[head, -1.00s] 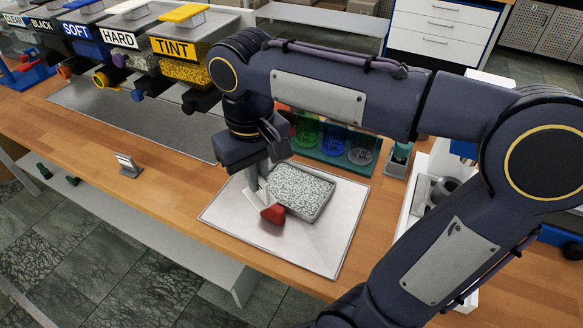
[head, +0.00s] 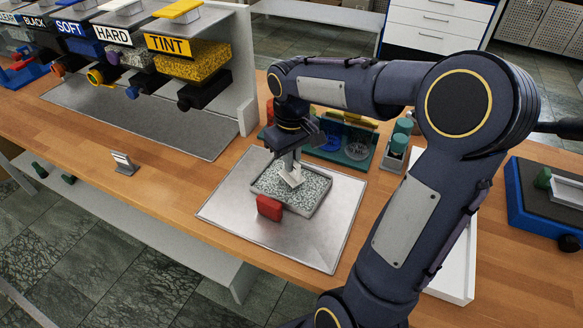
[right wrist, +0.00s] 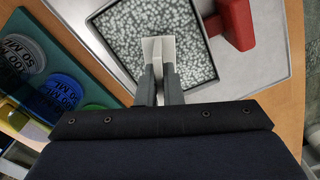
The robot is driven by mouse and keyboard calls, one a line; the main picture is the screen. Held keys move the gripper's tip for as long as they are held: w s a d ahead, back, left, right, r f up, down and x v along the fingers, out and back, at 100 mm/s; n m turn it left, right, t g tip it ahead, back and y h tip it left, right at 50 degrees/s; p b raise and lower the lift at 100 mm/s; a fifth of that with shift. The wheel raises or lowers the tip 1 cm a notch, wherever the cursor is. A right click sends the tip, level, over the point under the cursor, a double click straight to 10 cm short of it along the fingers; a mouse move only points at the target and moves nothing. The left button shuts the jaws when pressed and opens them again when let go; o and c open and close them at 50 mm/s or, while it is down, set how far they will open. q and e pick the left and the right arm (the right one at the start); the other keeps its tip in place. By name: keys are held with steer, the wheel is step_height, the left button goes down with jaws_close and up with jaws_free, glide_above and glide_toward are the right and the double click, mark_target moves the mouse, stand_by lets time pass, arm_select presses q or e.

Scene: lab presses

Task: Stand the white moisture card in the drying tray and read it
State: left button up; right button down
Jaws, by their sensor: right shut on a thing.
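The drying tray (head: 318,208) is a dark-rimmed tray filled with pale speckled beads, with a red handle (head: 269,207) at its front left. It also shows in the right wrist view (right wrist: 214,78), with its red handle at the upper right. My right gripper (head: 292,160) is shut on the white moisture card (head: 291,177), which is over the bead bed, tilted in the head view. In the right wrist view, the card (right wrist: 158,48) sticks out between the fingertips (right wrist: 158,75). I cannot tell whether its lower end touches the beads. Any reading is illegible. My left gripper is not in view.
The tray rests on a metal sheet (head: 318,245) on the wooden bench. Behind it is a green rack (head: 357,152) with coloured discs. Labelled hoppers (head: 185,62) stand at the left. A small metal stand (head: 124,163) is near the front edge.

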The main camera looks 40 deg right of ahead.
mark_target(291, 176)
steer(key=shift+f, duration=1.4)
steer(key=shift+a+f, duration=0.1)
steer(key=shift+f, duration=0.1)
steer(key=c, duration=1.6)
jaws_free()
